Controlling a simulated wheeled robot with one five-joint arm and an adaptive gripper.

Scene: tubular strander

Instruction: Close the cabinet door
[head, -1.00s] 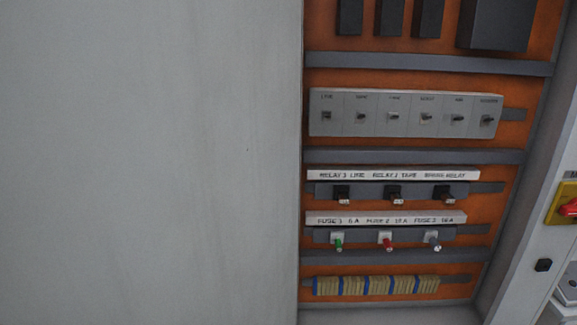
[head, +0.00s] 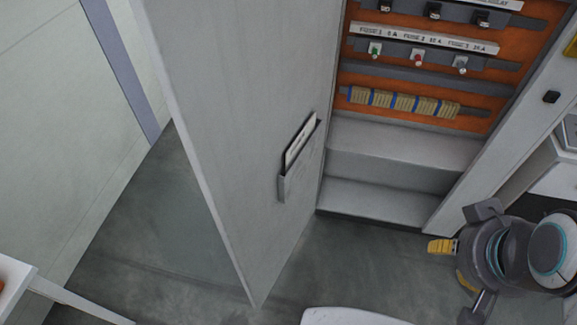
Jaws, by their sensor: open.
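The grey cabinet door (head: 240,120) stands open in the head view. It is hinged at the left side of the cabinet opening and swings out toward me, its free edge at the left. A document pocket (head: 300,165) with papers is on its inner face. The cabinet (head: 400,165) shows its orange back panel and grey bottom step. My gripper (head: 466,260) is at the lower right, in front of the cabinet's right side, open and apart from the door. Part of it is hidden by my arm.
Fuses (head: 417,58) and terminal blocks (head: 400,102) sit inside the cabinet. A white table corner (head: 20,285) is at the lower left. A pale wall (head: 60,110) stands behind the door at left. Grey floor (head: 150,220) is clear between the wall and the door.

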